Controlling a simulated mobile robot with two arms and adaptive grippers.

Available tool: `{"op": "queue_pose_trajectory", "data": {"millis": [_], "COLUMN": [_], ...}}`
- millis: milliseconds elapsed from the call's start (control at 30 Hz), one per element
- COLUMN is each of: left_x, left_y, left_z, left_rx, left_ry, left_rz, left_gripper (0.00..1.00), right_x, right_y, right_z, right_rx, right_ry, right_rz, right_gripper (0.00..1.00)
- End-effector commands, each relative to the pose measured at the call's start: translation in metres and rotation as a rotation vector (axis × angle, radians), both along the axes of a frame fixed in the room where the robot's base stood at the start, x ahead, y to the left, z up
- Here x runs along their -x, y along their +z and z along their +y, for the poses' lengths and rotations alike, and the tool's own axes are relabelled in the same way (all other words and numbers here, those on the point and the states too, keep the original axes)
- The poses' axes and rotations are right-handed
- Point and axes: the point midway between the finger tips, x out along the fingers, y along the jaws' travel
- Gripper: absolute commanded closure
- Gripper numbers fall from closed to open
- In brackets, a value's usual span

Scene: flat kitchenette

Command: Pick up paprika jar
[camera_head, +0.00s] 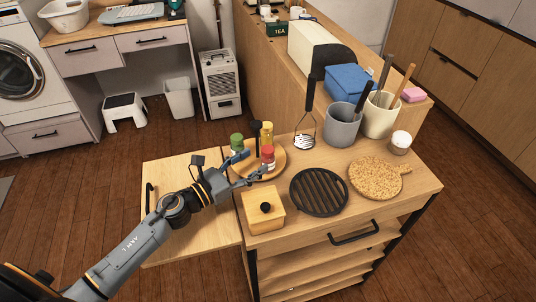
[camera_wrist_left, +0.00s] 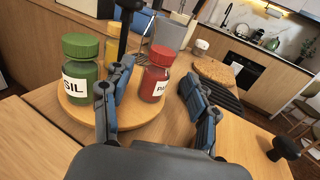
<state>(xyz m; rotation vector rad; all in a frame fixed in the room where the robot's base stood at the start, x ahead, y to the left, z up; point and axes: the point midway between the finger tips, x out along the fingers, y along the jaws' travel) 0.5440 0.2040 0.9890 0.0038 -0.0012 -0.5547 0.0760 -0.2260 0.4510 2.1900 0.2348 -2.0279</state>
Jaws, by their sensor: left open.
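The paprika jar (camera_head: 268,158) is red with a red lid and stands upright on a round wooden tray (camera_head: 281,163). In the left wrist view the jar (camera_wrist_left: 156,78) shows a white label, of which only "PA" reads. My left gripper (camera_head: 251,167) is open and empty, close in front of the jar. In the left wrist view the gripper (camera_wrist_left: 158,90) has a blue-padded finger on each side of the jar. I cannot tell whether either finger touches it. My right gripper is in neither view.
A green jar (camera_head: 237,142), a yellow jar (camera_head: 266,131) and a dark slim item share the tray. A wooden box (camera_head: 264,210) with a black knob, a black grill trivet (camera_head: 319,192) and a cork mat (camera_head: 376,177) stand nearby. A bare wooden leaf (camera_head: 180,235) lies left.

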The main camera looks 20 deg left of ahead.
Motion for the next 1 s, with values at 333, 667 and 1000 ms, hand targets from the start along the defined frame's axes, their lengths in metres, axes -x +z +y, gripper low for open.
{"op": "queue_pose_trajectory", "data": {"millis": [333,667,1000], "left_x": [-0.034,-0.052,-0.052], "left_y": [0.003,-0.001,-0.001], "left_z": [-0.021,-0.032,-0.032], "left_rx": [0.003,-0.001,-0.001], "left_ry": [0.001,0.0,0.0], "left_rz": [-0.001,0.0,0.0], "left_gripper": [0.41,0.41,0.88], "right_x": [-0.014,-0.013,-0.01], "right_y": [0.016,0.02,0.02], "right_z": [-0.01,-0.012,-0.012], "right_rx": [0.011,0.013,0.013], "right_ry": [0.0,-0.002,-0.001], "right_rz": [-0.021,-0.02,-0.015], "right_gripper": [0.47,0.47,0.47]}}
